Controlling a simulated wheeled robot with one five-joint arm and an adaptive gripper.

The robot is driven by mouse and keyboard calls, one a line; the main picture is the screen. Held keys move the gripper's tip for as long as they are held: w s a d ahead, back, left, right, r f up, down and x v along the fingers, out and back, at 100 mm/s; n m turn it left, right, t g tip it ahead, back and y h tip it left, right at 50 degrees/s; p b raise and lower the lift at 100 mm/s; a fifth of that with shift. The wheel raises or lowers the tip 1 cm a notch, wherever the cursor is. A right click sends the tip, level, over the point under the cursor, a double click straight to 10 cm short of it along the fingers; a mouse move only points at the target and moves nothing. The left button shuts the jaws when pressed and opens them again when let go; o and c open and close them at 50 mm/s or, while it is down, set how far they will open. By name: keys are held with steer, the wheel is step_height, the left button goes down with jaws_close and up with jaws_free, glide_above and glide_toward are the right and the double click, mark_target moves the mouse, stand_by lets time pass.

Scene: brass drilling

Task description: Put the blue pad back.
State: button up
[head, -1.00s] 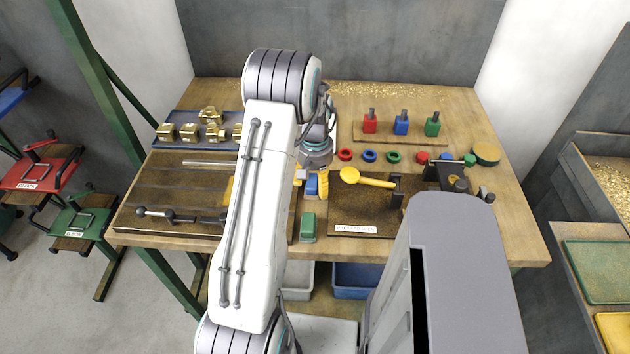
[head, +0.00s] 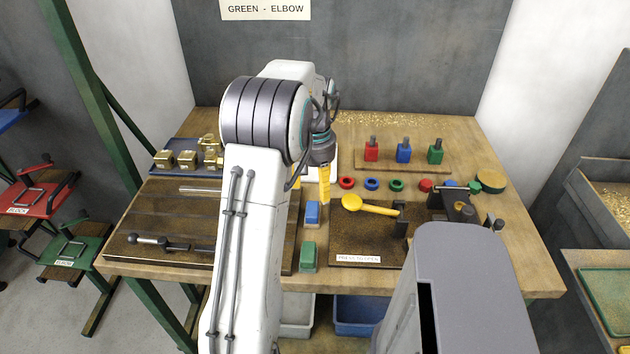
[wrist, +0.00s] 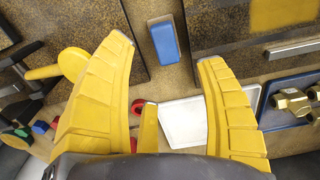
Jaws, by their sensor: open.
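The blue pad (head: 312,213) is a small blue block on a pale base. It lies on the bench in the strip between the dark grooved board and the brown mat, behind a green pad (head: 308,256). My gripper (head: 323,198) has yellow fingers and hangs just behind and above the blue pad, partly hidden by my arm. In the wrist view the blue pad (wrist: 165,42) shows beyond the gap between the spread fingertips.
The dark grooved board (head: 150,210) lies left. The brown mat (head: 365,235) with a yellow spoon-shaped handle (head: 370,206) lies right. Behind are coloured rings (head: 371,184) and red, blue and green blocks (head: 403,152). A blue tray (wrist: 290,84) holds brass fittings.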

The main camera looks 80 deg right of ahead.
steer(key=w+a+r+n, duration=0.1)
steer(key=w+a+r, duration=0.2)
steer(key=w, duration=0.3)
steer(key=w+a+r+n+h, duration=0.1)
steer(key=w+a+r+n, duration=0.15)
steer(key=w, duration=0.25)
steer(key=w+a+r+n, duration=0.1)
steer(key=w+a+r, duration=0.15)
steer(key=w, duration=0.35)
steer(key=w+a+r+n+t, duration=0.1)
steer(key=w+a+n, duration=0.1)
steer(key=w+a, duration=0.35)
steer(key=w+a+n, duration=0.2)
steer(key=a, duration=0.6)
steer(key=s+a+f+n+t, duration=0.1)
steer(key=a+n, duration=0.3)
steer(key=a, duration=0.8)
steer(key=s+a+f+n+t+y, duration=0.1)
steer(key=a+n, duration=0.3)
steer(key=a, duration=0.7)
steer(key=shift+s+a+f+n+t+b, duration=0.35)
steer(key=shift+s+a+f+b, duration=0.1)
steer(key=shift+s, duration=0.2)
